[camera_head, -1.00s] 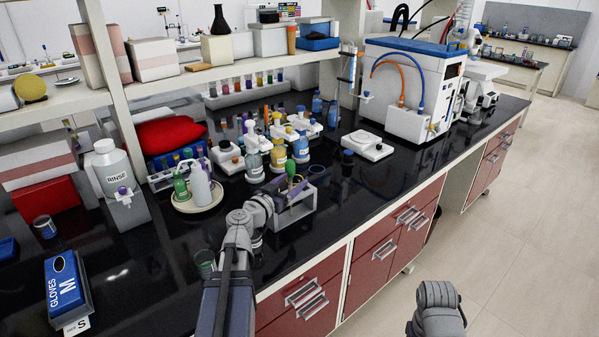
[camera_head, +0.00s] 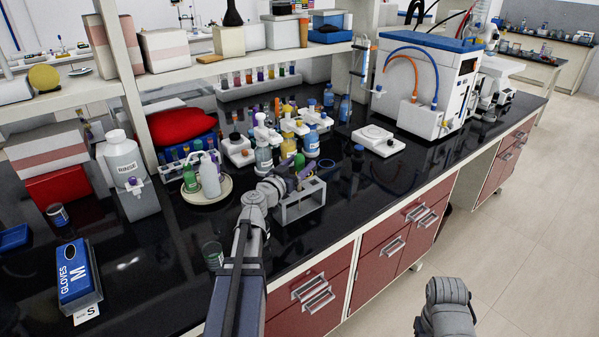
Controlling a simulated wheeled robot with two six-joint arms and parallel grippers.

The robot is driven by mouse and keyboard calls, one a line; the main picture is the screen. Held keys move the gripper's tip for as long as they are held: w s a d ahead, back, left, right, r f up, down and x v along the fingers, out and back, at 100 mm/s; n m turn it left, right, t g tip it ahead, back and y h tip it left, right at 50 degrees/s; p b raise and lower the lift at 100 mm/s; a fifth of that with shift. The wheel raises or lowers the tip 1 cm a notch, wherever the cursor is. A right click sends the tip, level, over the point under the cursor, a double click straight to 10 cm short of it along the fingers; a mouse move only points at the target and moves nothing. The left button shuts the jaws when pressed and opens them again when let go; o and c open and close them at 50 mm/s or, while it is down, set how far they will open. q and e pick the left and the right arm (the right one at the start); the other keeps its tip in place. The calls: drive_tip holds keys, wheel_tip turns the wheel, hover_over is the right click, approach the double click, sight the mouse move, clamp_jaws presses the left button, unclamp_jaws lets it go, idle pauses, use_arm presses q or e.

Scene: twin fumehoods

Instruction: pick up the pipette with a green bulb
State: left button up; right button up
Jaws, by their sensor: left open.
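The pipette's green bulb (camera_head: 299,161) stands up above a grey rack (camera_head: 301,208) near the front edge of the black bench. The rest of the pipette is mostly hidden behind my left gripper. My left gripper (camera_head: 293,183) is at the rack, just below the bulb in the picture, with its jaws open. Its fingers are small and partly merged with the rack and the items in it, so I cannot tell whether they touch the pipette. My right arm shows at the bottom right, but its gripper is not in view.
Bottles (camera_head: 264,158) crowd behind the rack. A white plate (camera_head: 206,191) with squeeze bottles lies to its left. A beaker (camera_head: 213,254) stands near my left arm, and a glove box (camera_head: 76,276) further left. The bench right of the rack is mostly clear.

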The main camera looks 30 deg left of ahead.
use_arm(q)
drive_tip(key=w, duration=0.4)
drive_tip(key=shift+a, duration=0.2)
drive_tip(key=shift+s, duration=0.1)
drive_tip(key=shift+c, duration=0.2)
drive_tip(key=c, duration=1)
drive_tip(key=shift+r, duration=0.15)
wheel_tip(320, 180, up, 18)
drive_tip(key=p, duration=1.8)
